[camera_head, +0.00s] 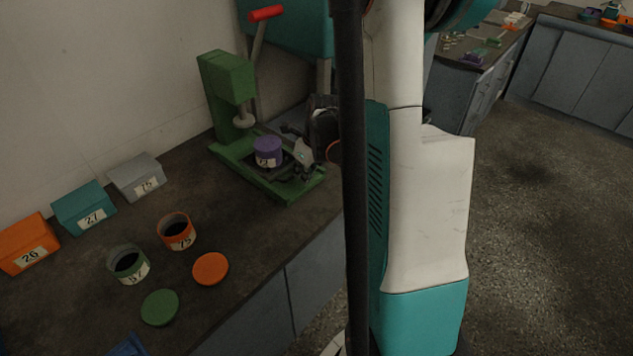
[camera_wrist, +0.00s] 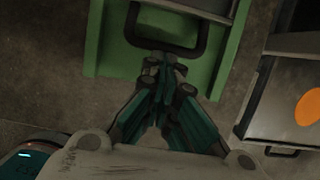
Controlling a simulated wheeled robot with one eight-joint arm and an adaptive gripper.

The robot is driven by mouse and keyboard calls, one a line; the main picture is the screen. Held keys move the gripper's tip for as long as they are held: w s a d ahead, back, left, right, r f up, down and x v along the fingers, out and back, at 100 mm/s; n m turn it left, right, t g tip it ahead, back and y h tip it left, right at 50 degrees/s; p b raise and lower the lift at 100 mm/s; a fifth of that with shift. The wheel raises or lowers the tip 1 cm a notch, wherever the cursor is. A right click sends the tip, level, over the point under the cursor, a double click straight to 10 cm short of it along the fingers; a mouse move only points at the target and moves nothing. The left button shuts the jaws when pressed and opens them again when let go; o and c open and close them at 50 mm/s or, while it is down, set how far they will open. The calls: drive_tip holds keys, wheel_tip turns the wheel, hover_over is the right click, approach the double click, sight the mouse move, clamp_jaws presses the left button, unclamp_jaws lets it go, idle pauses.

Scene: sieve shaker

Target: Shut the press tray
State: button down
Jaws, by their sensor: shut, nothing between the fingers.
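The green press (camera_head: 228,78) stands on the counter against the wall, with its red-handled lever (camera_head: 266,13) raised. A purple container (camera_head: 267,146) with a label sits on the press base, forward of the ram (camera_head: 243,120). The tray under it is mostly hidden in the head view. In the wrist view the grey tray edge (camera_wrist: 190,4) and its dark loop handle (camera_wrist: 200,42) lie over the green base (camera_wrist: 229,60). My gripper (camera_wrist: 163,62) is shut and empty, its fingertips at the front bar of the handle; contact cannot be told. It also shows in the head view (camera_head: 296,152), beside the container.
An orange cup (camera_head: 176,226), a green cup (camera_head: 125,275), an orange lid (camera_head: 210,269) and a green lid (camera_head: 160,307) lie left of the press. Orange (camera_head: 25,250), teal (camera_head: 82,212) and grey (camera_head: 136,170) boxes line the wall. Counter between them is clear.

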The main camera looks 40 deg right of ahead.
sight(278, 161)
drive_tip(key=w, duration=1)
drive_tip(key=shift+w+a, duration=0.1)
drive_tip(key=shift+a, duration=0.25)
drive_tip(key=shift+s+d+r, duration=0.1)
drive_tip(key=shift+s, duration=0.15)
drive_tip(key=s, duration=0.1)
drive_tip(key=s+r, duration=0.1)
drive_tip(key=s+r+p, duration=0.1)
drive_tip(key=s, duration=0.1)
drive_tip(key=p+v, duration=0.3)
drive_tip(key=v, duration=0.5)
drive_tip(key=shift+r, duration=0.3)
drive_tip(key=shift+p, duration=0.3)
